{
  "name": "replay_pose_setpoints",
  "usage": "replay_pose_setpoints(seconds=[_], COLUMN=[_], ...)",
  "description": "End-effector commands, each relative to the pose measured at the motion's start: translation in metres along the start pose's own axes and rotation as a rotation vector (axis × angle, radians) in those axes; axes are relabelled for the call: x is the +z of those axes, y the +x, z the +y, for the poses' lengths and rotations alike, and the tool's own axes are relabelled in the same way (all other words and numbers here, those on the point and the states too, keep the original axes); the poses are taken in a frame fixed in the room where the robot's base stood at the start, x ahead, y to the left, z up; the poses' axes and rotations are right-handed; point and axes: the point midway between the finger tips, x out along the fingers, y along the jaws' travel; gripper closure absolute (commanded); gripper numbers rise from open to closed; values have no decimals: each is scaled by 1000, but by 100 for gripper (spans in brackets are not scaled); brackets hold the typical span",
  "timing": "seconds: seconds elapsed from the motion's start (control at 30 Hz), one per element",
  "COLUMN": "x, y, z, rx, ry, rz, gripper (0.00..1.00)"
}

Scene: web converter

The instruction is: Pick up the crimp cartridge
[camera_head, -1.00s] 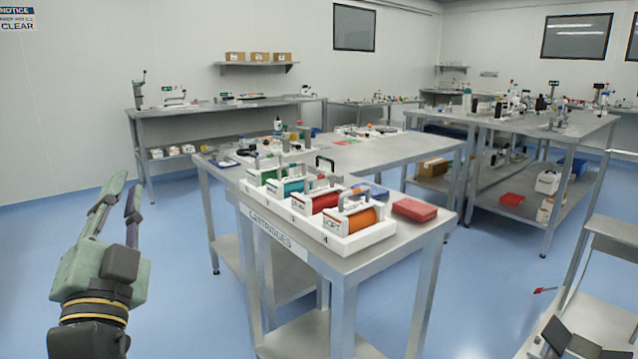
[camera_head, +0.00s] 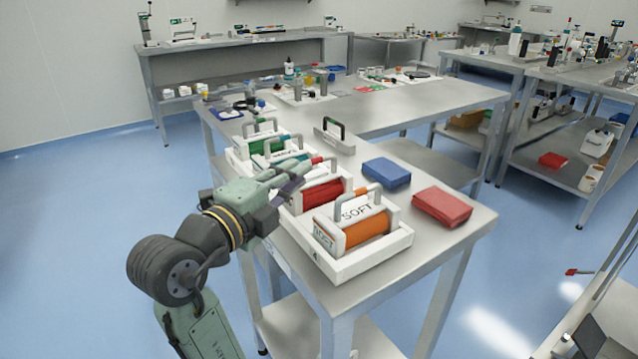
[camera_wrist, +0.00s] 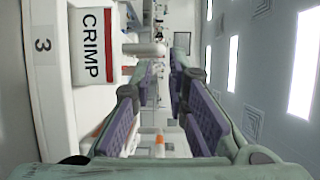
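The crimp cartridge (camera_head: 322,193) has a red roll in a white frame. It sits in the rack between the orange SOFT cartridge (camera_head: 365,231) and the teal one. In the wrist view my gripper (camera_wrist: 161,75) is open, with nothing between the fingers.
The white rack (camera_head: 375,262) stands along the steel table's near edge. A blue box (camera_head: 387,172) and a red box (camera_head: 441,206) lie to its right. A grey block with a dark handle (camera_head: 334,137) stands behind. Green and teal cartridges are farther back.

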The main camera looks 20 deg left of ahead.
Motion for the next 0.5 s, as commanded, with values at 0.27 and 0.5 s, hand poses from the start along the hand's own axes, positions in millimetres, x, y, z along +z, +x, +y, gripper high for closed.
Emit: replay_pose_setpoints(seconds=[0.27, 0.5], x=[0, 0], y=[25, 62], z=[-1, -2], rx=[1, 1], ry=[-2, -3], rz=[0, 1], gripper=[85, 85])
